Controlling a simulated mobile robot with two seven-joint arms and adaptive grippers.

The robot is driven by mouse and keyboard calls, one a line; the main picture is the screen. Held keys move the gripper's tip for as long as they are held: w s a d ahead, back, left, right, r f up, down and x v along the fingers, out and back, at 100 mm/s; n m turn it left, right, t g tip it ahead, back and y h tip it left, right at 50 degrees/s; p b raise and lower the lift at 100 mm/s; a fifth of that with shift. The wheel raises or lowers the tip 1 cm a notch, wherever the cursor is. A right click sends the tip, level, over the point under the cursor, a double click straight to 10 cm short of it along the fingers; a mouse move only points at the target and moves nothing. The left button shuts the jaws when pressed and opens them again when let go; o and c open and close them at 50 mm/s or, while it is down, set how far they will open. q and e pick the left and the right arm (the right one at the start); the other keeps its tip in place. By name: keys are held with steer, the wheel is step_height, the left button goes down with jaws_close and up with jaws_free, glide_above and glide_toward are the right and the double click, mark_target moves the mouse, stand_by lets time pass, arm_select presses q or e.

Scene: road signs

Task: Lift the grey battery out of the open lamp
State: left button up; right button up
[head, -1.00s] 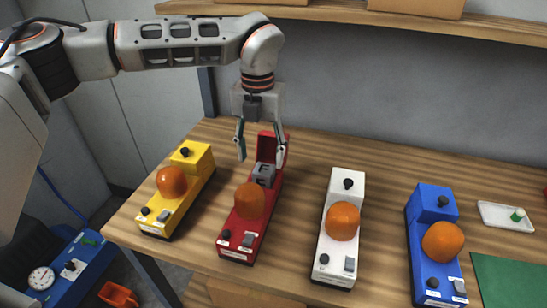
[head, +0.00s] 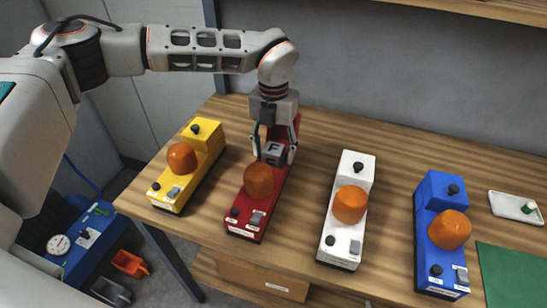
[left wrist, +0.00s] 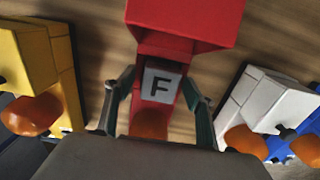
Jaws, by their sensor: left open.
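The open lamp is the red one (head: 249,208), with an orange dome (head: 259,181) on it and its rear lid (left wrist: 185,22) raised. The grey battery (head: 273,152), marked with a dark F, sits in the lamp's rear part; it also shows in the left wrist view (left wrist: 158,86). My left gripper (head: 272,161) is open, pointing down, with one finger on each side of the battery. In the left wrist view its fingers (left wrist: 158,112) stand apart from the battery's sides. The battery's lower part is hidden. My right gripper is not in view.
A yellow lamp (head: 207,134) stands left of the red one; white (head: 341,226) and blue (head: 427,256) lamps stand to the right. A white tray (head: 500,205) with a small green item and a green mat (head: 510,270) lie at far right. A shelf (head: 480,10) runs above the back.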

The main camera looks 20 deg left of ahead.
arm_select(q)
steer(key=shift+r, duration=0.1)
jaws_close()
steer(key=shift+w, duration=0.1)
step_height(320, 180, up, 20)
steer(key=b, duration=0.1)
stand_by(0.5)
